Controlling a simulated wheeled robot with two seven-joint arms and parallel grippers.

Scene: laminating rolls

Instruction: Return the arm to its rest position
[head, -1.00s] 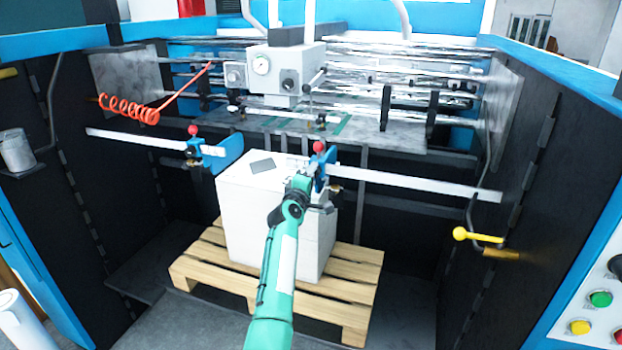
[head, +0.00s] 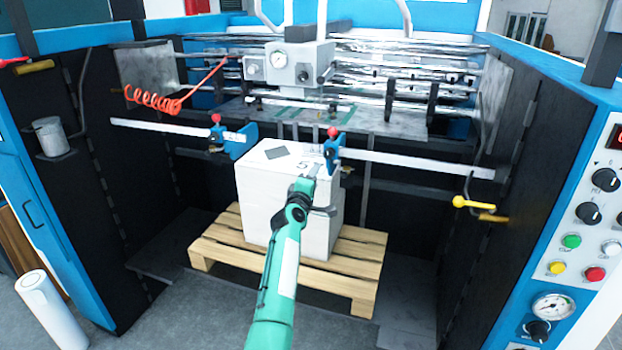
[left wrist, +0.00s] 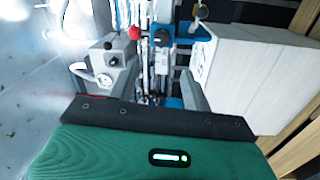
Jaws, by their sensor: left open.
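My left arm, turquoise, comes up from the bottom middle of the head view. Its gripper (head: 316,166) is in front of the white paper stack (head: 262,205), near the right blue clamp (head: 332,150) with a red knob. The fingertips are small and hard to make out there. In the left wrist view the two grey fingers are apart, with nothing held between them (left wrist: 158,92). The white stack (left wrist: 262,80) is to their right, and a red knob (left wrist: 135,33) shows beyond them. My right gripper is not in view.
The stack stands on a wooden pallet (head: 222,243). A white bar (head: 420,166) crosses the machine at clamp height. Dark side walls stand left and right; a control panel (head: 590,235) is at right. Grey floor (head: 190,310) lies open in front.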

